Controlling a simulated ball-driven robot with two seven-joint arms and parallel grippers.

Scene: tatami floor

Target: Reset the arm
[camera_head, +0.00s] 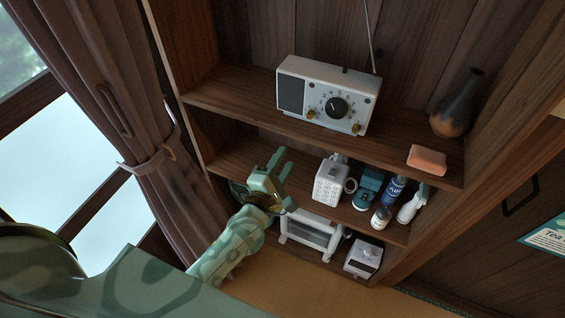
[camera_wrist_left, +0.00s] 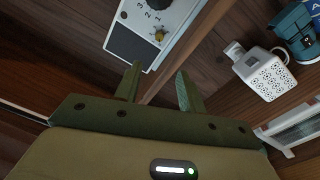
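My left gripper (camera_head: 281,163) is in front of the middle level of a wooden shelf unit, left of a white patterned mug (camera_head: 329,183). In the left wrist view its two fingers (camera_wrist_left: 159,72) stand apart with nothing between them, so it is open and empty. Beyond the fingertips in that view are a shelf edge and the white radio (camera_wrist_left: 158,28). My right gripper is in neither view.
The radio (camera_head: 328,96), a dark vase (camera_head: 457,105) and a pinkish block (camera_head: 427,160) stand on the upper shelf. A teal item (camera_head: 368,188) and several bottles stand right of the mug. A brown curtain (camera_head: 128,95) hangs at the left by the window.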

